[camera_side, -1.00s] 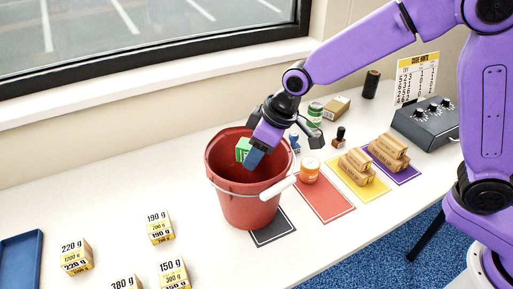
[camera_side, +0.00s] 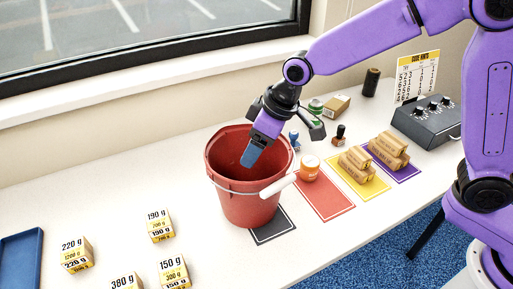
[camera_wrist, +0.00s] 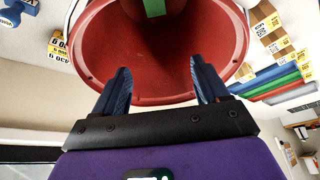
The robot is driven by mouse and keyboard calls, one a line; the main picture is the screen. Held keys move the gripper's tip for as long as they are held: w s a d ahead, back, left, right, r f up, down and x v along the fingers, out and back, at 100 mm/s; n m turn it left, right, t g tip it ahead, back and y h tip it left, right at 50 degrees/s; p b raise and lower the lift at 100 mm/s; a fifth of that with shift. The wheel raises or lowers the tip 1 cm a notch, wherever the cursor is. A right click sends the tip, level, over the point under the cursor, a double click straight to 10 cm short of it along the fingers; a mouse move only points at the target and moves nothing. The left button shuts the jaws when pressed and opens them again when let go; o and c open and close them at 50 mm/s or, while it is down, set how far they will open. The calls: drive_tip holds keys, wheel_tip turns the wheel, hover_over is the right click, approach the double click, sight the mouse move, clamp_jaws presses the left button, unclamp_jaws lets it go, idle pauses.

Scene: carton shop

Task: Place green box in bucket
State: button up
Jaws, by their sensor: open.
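The red bucket (camera_side: 252,202) stands on the white table in the side view, and its inside wall fills the upper middle of the wrist view (camera_wrist: 185,68). The green box (camera_wrist: 154,8) lies inside the bucket at the top edge of the wrist view, partly cut off. In the side view the box is hidden by the bucket's wall. My gripper (camera_side: 251,156) is over the bucket's mouth with its fingertips at rim height. In the wrist view its two blue fingers (camera_wrist: 162,88) are wide apart with nothing between them.
Weight-labelled boxes (camera_side: 76,254) stand at the front left beside a blue tray (camera_side: 20,262).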

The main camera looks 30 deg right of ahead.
wheel_tip(320, 180, up, 6)
drive_tip(key=shift+f, duration=0.2)
idle(0.4)
drive_tip(key=s+d+f+n+g+h, duration=0.1)
drive_tip(key=s+d+f, duration=0.1)
drive_tip(key=s+d, duration=1)
drive_tip(key=s+d+f+n+g+h, duration=0.1)
drive_tip(key=s+d+f+n+g, duration=0.1)
drive_tip(key=s+d, duration=1.1)
drive_tip(key=s, duration=0.3)
drive_tip(key=shift+s+d+f+n+h, duration=0.2)
drive_tip(key=shift+f+n+h, duration=0.1)
drive_tip(key=shift+h, duration=0.1)
